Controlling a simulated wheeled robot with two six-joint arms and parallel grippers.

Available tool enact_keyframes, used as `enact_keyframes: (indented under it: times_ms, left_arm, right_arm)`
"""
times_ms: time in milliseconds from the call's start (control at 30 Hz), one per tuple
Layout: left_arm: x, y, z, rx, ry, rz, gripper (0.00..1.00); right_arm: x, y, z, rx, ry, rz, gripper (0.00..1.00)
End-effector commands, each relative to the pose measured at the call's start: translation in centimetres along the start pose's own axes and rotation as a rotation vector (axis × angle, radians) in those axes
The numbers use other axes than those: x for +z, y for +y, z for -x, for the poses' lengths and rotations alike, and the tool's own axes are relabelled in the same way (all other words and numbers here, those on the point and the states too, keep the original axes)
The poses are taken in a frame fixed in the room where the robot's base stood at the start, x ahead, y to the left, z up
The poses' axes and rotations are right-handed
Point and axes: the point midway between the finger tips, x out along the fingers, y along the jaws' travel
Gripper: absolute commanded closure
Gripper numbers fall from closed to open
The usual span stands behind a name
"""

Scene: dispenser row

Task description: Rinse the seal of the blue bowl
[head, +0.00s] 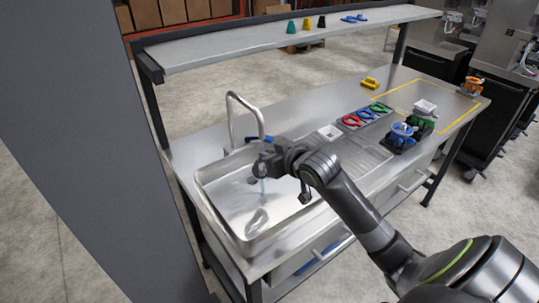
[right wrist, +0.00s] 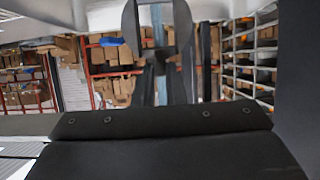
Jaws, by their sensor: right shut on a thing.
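My right gripper (head: 264,168) is over the sink (head: 215,190), close to the tap's spout. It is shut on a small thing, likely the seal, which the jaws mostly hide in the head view. In the right wrist view the dark gripper fingers (right wrist: 160,50) show with a pale bluish upright strip between them; I cannot make out its shape. The tap (head: 232,105) arches over the sink from behind. A pale thin streak runs down below the gripper, perhaps water. The blue bowl (head: 402,130) sits in a black holder to the right on the counter. My left gripper is out of view.
Red, blue and green pieces lie in a dark tray (head: 341,126). A blue thing lies behind the sink, partly hidden. A shelf (head: 280,38) spans above the back.

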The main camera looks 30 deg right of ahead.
Motion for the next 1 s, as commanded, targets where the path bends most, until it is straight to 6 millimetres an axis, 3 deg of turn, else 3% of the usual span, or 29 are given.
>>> enact_keyframes:
  times_ms: [467,1000]
  left_arm:
    - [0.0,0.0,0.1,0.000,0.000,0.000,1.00]
    - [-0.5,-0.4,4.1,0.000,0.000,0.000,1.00]
  right_arm:
    - [0.0,0.0,0.1,0.000,0.000,0.000,1.00]
    - [1.2,0.0,5.1,0.001,-0.003,0.000,1.00]
